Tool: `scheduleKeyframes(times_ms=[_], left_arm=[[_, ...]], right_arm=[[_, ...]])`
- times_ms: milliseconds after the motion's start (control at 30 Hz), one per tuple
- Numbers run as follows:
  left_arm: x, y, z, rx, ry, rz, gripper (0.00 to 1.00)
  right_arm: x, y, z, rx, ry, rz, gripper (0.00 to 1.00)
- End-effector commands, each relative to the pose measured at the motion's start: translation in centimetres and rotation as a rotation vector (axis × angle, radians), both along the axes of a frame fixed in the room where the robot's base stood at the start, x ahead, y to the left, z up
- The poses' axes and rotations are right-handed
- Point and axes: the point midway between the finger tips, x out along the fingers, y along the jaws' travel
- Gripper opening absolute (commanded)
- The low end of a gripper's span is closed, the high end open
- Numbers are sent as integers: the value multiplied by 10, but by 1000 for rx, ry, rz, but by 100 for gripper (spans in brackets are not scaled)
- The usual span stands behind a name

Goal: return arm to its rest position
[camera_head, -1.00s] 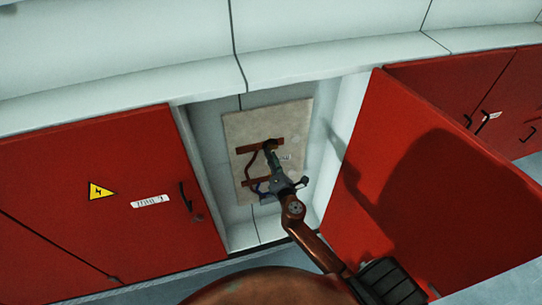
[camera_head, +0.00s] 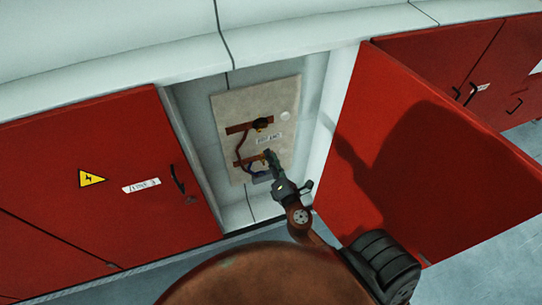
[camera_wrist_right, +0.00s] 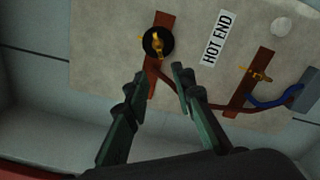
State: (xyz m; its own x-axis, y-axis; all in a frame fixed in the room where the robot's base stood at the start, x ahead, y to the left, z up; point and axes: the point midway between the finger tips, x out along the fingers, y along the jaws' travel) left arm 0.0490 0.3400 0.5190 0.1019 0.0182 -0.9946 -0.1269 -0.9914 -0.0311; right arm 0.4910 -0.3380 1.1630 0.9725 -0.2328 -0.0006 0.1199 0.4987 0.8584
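My right gripper (camera_head: 272,160) is in front of the open cabinet recess, its fingers toward the panel. In the right wrist view its two green fingers (camera_wrist_right: 160,78) are spread apart with nothing between them. A beige panel (camera_head: 225,110) on the recess's back wall carries an upper copper bar (camera_head: 238,129) with a black round part (camera_wrist_right: 146,49) and yellow wing piece on it. A lower copper bar (camera_wrist_right: 241,92) has a yellow fastener. A red-brown cable runs between the bars, and a blue cable (camera_wrist_right: 272,104) loops at the lower bar. My left gripper is not in view.
A red door (camera_head: 440,170) stands open right of the recess. A closed red door (camera_head: 110,205) with a yellow warning sign (camera_head: 91,178) is on the left. Grey floor (camera_head: 490,255) shows at lower right.

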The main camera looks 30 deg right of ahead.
Motion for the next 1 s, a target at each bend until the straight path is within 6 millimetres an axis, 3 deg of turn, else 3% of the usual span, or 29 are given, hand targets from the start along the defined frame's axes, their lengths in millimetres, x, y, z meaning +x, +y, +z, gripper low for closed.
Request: scheduleKeyframes(times_ms=[333,467,567,767,1000], left_arm=[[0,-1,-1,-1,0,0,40],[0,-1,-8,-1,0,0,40],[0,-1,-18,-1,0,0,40],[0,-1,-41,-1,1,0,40],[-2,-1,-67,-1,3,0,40]], right_arm=[[1,-1,-4,5,6,-1,23],[3,-5,-42,64,50,-4,23],[4,-11,-101,165,120,-17,23],[-12,-22,-248,432,288,-79,23],[-65,-30,-416,751,470,-224,23]])
